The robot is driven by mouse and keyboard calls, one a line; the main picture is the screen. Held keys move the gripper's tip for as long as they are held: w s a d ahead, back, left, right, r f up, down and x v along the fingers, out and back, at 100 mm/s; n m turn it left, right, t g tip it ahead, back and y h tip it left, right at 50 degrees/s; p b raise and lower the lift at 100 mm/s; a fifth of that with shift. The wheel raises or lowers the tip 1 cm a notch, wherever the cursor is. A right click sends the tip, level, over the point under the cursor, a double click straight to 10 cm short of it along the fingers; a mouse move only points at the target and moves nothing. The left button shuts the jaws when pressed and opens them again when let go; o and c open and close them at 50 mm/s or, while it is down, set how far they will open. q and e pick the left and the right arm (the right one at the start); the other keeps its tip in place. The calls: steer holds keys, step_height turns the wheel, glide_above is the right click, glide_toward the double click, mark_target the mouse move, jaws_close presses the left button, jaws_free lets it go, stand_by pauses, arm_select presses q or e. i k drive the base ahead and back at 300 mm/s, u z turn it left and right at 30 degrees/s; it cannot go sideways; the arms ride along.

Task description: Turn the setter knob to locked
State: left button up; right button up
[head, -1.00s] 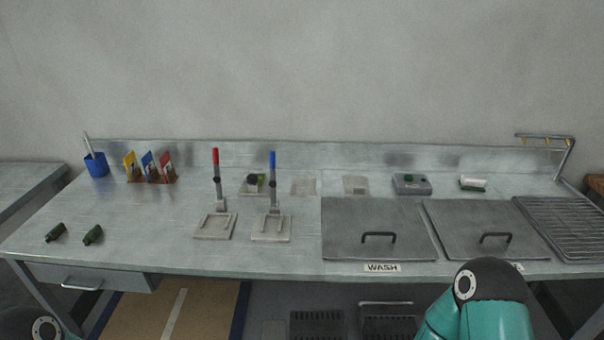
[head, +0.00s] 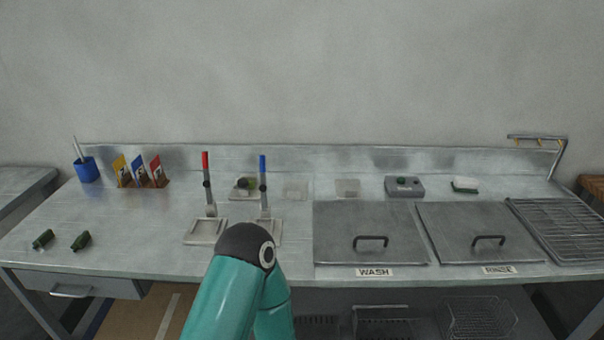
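A dark round knob (head: 243,184) sits on a small pale plate (head: 241,197) at the back of the bench, just left of the blue-handled upright lever (head: 263,180). It looks like the setter knob, but its markings and setting are too small to read. A greenish patch shows beside it. Neither of my grippers shows. One teal arm of mine with a dark joint rises from the bottom centre, in front of the lever bases; its gripper is out of sight. I cannot tell which arm it is.
A red-handled lever (head: 206,185) stands left of the blue one. A grey box (head: 404,187) with a green button and a brush (head: 465,185) lie at the back right. Lidded basins (head: 368,225) fill the right front.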

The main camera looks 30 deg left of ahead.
mark_target(243, 183)
steer(key=u, duration=0.45)
steer(key=i, duration=0.15)
steer(key=z, duration=1.25)
steer(key=k, duration=2.35)
steer(key=u, duration=0.95)
steer(key=i, duration=1)
steer(key=z, duration=0.1)
